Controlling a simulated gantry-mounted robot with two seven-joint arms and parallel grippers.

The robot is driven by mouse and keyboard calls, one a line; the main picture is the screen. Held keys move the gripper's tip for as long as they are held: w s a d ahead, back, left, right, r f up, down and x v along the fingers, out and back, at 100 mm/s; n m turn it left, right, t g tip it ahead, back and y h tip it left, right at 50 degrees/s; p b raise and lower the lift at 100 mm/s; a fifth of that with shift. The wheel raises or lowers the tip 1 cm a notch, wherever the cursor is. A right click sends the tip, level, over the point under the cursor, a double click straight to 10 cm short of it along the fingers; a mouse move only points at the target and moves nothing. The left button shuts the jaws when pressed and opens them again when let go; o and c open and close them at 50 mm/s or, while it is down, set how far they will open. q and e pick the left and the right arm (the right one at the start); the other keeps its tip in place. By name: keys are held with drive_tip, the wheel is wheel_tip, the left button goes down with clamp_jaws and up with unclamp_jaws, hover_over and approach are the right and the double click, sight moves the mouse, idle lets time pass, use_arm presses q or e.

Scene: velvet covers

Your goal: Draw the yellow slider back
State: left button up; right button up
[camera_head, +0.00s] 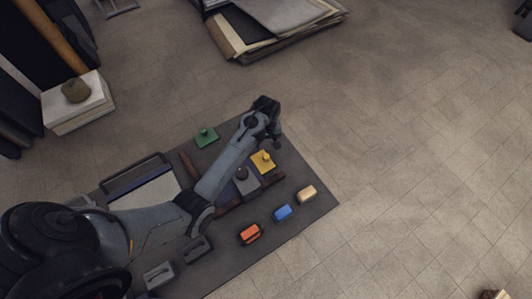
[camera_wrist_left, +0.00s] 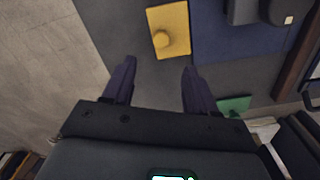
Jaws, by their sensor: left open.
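The yellow slider (camera_head: 264,166), a flat yellow plate with a round knob on top, lies on the dark mat (camera_head: 310,226) near its far right side. In the left wrist view the yellow slider (camera_wrist_left: 157,15) is just ahead of the fingertips, upright in the picture. My left gripper (camera_head: 273,135) is just beyond the slider in the head view. In the left wrist view my left gripper (camera_wrist_left: 156,72) is open, with nothing between its fingers. It appears apart from the slider. My right gripper is not in view.
A green knobbed plate (camera_head: 206,138) and a grey knobbed block (camera_head: 246,184) flank the yellow slider.

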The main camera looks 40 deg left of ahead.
sight(266, 156)
use_arm(q)
wheel_tip(266, 156, down, 10)
drive_tip(key=shift+s+f+b, duration=0.1)
drive_tip(key=shift+f+b, duration=0.05)
drive_tip(key=shift+b, duration=0.35)
drive_tip(key=shift+c, duration=0.4)
clamp_jaws()
